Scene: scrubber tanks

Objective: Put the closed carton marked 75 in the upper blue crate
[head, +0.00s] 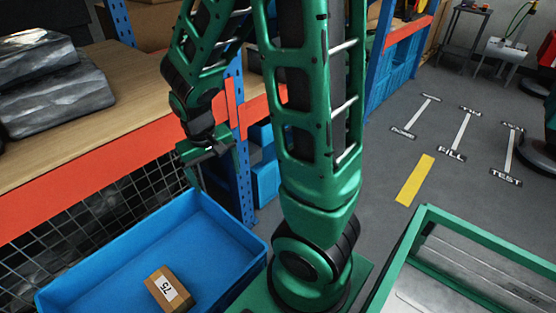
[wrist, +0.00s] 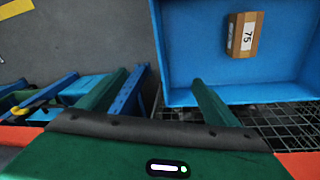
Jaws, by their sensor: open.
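The closed brown carton marked 75 (head: 162,289) lies inside a large blue crate (head: 222,223) at the lower left of the head view. Its white label faces up. In the wrist view the carton (wrist: 245,34) rests on the floor of the blue crate (wrist: 185,50), apart from the crate's near wall. My gripper (head: 210,168) is open and empty, above and beyond the crate's far end, near the shelf edge. In the wrist view its two fingers (wrist: 158,92) stand wide apart with nothing between them; the right one overlaps the crate's near wall in the picture.
A wooden shelf with an orange beam (head: 105,170) runs along the left, with grey wrapped bundles (head: 45,75) on it. Wire mesh (head: 95,220) hangs below. Other blue crates (head: 265,165) stand under the rack. A green-framed cart (head: 470,235) is at right. Grey floor behind is open.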

